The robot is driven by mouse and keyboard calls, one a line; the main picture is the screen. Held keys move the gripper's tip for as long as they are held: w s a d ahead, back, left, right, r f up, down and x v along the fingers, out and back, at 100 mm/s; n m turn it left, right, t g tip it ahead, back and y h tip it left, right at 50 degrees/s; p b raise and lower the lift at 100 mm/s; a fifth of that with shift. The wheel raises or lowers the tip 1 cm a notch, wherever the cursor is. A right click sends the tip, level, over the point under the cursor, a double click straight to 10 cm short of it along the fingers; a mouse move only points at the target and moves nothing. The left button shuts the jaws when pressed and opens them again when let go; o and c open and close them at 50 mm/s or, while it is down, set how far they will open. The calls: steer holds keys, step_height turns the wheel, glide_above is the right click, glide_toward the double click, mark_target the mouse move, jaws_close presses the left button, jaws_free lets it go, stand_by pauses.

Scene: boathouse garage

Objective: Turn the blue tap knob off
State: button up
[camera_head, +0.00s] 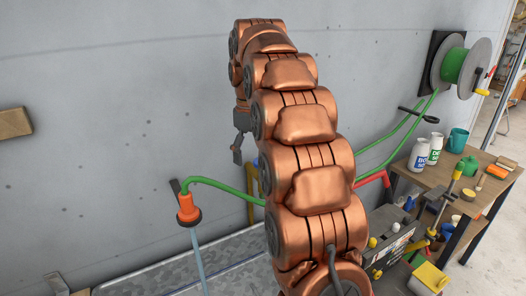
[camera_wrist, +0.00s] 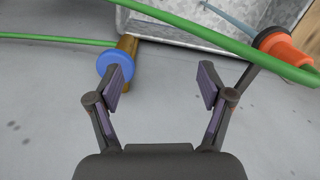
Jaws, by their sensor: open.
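The blue tap knob (camera_wrist: 112,66) is a round disc on a brass tap body (camera_wrist: 127,45), at upper left in the wrist view. My gripper (camera_wrist: 163,86) is open and empty. Its left finger overlaps the knob's lower right edge in the picture; I cannot tell whether they touch. The knob lies left of the gap between the fingers. In the head view my gripper (camera_head: 238,150) is near the wall and partly hidden by my arm. The brass pipe (camera_head: 252,183) shows there, but I cannot make out the knob.
A green hose (camera_wrist: 205,38) crosses above the fingers to an orange nozzle (camera_wrist: 283,50). A pale blue stream (camera_head: 201,262) runs from the orange nozzle (camera_head: 188,208) toward the metal trough (camera_head: 235,262). A hose reel (camera_head: 482,68) and workbench (camera_head: 432,175) stand at right.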

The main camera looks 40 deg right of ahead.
steer(key=w+d, duration=0.1)
steer(key=w+d+r+p, duration=0.1)
steer(key=d, duration=0.1)
steer(key=w+d, duration=0.1)
steer(key=d, duration=0.1)
steer(key=shift+r, duration=0.4)
steer(key=shift+w+d, duration=0.3)
steer(key=shift+d, duration=0.3)
step_height(320, 180, down, 3)
steer(key=b, duration=0.2)
steer(key=shift+b, duration=0.3)
steer(key=shift+s+f+p, duration=0.15)
steer(key=shift+f+p, duration=0.2)
steer(key=shift+f, duration=0.7)
steer(key=shift+f+p, duration=0.45)
steer(key=shift+f, duration=0.75)
